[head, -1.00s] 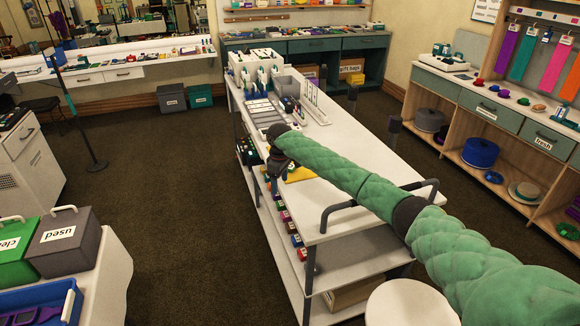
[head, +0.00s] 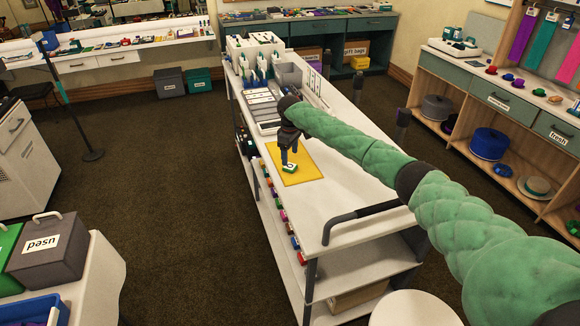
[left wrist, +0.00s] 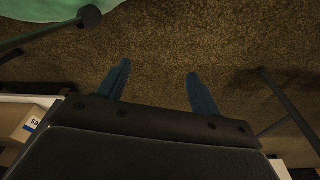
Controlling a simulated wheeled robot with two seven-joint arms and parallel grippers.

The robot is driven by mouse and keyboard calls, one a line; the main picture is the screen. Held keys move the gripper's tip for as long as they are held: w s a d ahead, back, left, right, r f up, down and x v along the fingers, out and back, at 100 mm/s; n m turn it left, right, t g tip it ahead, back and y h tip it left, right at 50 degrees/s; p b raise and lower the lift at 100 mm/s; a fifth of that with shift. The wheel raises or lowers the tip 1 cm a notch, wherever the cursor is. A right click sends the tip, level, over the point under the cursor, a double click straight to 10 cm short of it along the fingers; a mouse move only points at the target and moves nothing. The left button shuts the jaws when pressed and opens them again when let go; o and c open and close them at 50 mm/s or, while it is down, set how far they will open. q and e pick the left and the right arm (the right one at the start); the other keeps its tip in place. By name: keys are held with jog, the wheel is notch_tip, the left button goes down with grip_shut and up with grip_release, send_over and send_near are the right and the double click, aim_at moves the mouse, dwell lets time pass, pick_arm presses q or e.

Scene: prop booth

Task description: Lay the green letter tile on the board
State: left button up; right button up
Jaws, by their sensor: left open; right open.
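The green letter tile (head: 289,168), with a white face and a dark letter, lies at the yellow board (head: 310,172), a flat panel on the white cart top. My right gripper (head: 289,161) points down with blue fingers right above the tile. Its jaws are open around or just over the tile; the fingers partly hide it, and I cannot tell whether they touch it. My left gripper (left wrist: 158,70) shows only in the left wrist view, open and empty, with brown carpet behind its fingers.
The white cart (head: 345,190) has a dark handle (head: 360,219) at its near end. White holders and grey trays (head: 262,105) stand at its far end. The near right part of its top is clear. A dark grey box (head: 48,247) stands at left.

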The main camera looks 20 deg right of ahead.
aim_at(290, 166)
jog(key=shift+w+f, duration=0.1)
jog(key=shift+f, duration=0.15)
notch_tip(290, 166, down, 4)
jog(key=p, duration=0.2)
jog(key=shift+r+p, duration=0.25)
jog(key=shift+p, duration=0.1)
jog(key=shift+f, duration=0.65)
pick_arm(q)
jog(key=s+a+f, duration=0.2)
jog(key=s+f, duration=0.2)
jog(key=shift+a+f, duration=0.2)
jog(key=shift+a, duration=0.05)
pick_arm(e)
jog(key=shift+c, duration=0.2)
jog(key=c, duration=1)
